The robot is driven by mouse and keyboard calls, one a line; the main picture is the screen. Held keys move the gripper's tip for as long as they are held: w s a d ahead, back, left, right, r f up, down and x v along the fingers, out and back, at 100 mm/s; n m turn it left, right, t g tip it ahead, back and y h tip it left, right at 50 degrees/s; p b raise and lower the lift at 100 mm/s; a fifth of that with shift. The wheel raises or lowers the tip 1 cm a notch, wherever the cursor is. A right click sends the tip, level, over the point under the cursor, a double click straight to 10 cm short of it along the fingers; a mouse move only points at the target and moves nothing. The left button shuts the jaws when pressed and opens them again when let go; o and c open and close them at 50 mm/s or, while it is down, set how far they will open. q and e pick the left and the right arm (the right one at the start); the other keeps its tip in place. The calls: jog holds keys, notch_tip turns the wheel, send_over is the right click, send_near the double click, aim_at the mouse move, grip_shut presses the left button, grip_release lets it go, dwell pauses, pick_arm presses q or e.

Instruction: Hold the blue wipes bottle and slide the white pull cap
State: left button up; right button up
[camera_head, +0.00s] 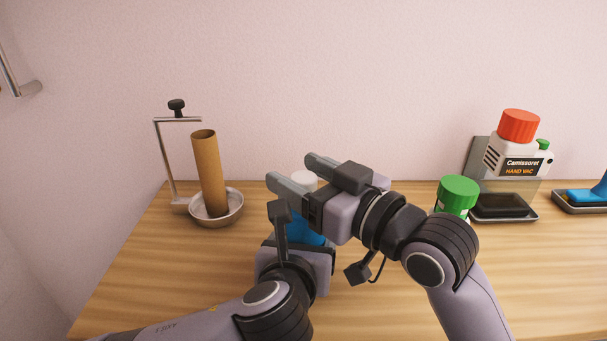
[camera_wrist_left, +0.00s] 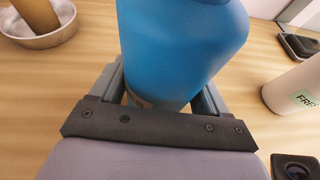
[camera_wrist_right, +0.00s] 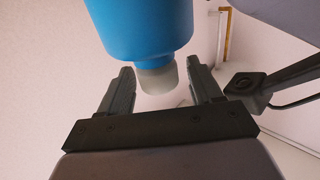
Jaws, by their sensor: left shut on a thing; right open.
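The blue wipes bottle (camera_head: 305,231) stands at the middle of the table, mostly hidden behind my arms. My left gripper (camera_wrist_left: 165,88) is shut around its lower body; the blue body (camera_wrist_left: 180,45) fills the space between the fingers in the left wrist view. The white pull cap (camera_head: 303,179) is on top, partly hidden in the head view. My right gripper (camera_head: 290,168) is open at cap height. In the right wrist view the cap (camera_wrist_right: 158,78) sits between the two open fingertips (camera_wrist_right: 159,70), with a visible gap on each side.
A cardboard tube (camera_head: 208,175) stands in a metal bowl holder (camera_head: 232,208) at the left. A green-lidded container (camera_head: 457,195) is close to my right arm. A hand vac bottle with a red cap (camera_head: 519,126) and a tray with a blue item (camera_head: 586,195) are at the right.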

grip_shut()
pick_arm(q)
jog(key=shift+f, duration=0.1)
pick_arm(e)
jog(key=shift+r, duration=1.1)
grip_release()
jog(key=shift+d, duration=0.1)
jog(key=v, duration=0.7)
jog(key=shift+s+d, duration=0.2)
jog(key=shift+s, duration=0.05)
